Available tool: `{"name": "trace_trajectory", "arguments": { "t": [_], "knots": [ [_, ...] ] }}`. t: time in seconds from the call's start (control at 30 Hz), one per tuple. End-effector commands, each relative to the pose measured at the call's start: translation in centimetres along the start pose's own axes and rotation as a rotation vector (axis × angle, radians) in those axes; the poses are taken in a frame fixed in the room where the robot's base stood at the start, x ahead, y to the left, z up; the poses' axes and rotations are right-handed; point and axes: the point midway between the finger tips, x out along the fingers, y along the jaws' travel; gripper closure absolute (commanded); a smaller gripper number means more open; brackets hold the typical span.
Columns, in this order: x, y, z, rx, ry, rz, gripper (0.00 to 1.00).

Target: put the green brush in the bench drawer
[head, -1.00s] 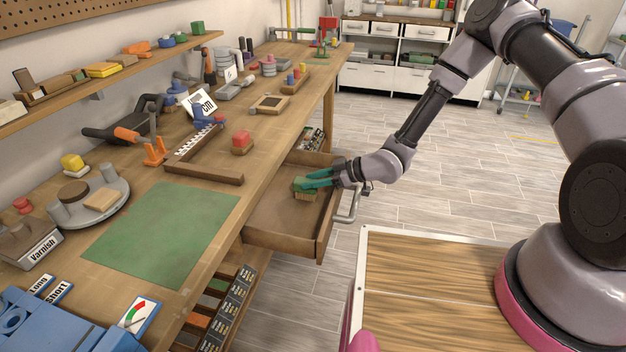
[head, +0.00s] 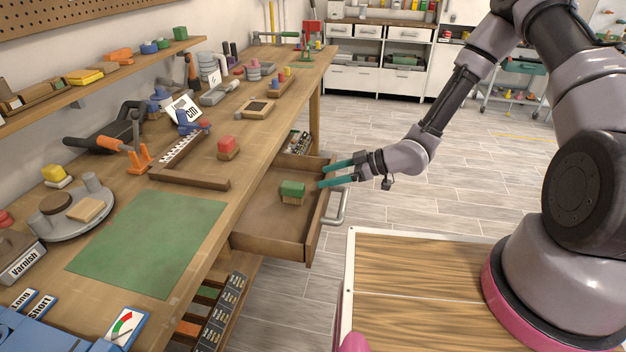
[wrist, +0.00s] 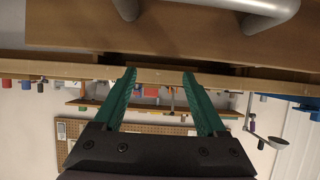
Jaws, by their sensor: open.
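The green brush (head: 292,191), with a green top and tan bristles below, sits in the open bench drawer (head: 268,222), toward its far part. My gripper (head: 322,174) is open and empty, with its teal fingers apart at the drawer's front edge, to the right of the brush and not touching it. In the wrist view my gripper (wrist: 160,72) also shows its two fingers spread with nothing between them. The drawer front and its grey handle (wrist: 265,10) appear at the top of the wrist view. The brush cannot be made out there.
The workbench (head: 235,185) runs along the left, with a green mat (head: 150,240), a red block (head: 228,147) and a wooden tray frame on top. Below the drawer is a rack of small bins (head: 222,312). The floor (head: 400,205) right of the drawer is clear.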

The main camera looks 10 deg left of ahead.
Motion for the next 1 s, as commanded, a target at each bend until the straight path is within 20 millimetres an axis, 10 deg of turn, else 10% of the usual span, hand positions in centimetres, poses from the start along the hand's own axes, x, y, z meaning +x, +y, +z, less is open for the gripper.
{"name": "trace_trajectory", "arguments": {
  "t": [0.57,1.0],
  "knots": [
    [-4.1,2.1,-0.1,0.004,-0.088,0.048,0.26],
    [-23.9,12.2,-6.1,0.235,-0.589,0.577,0.26]
  ]
}}
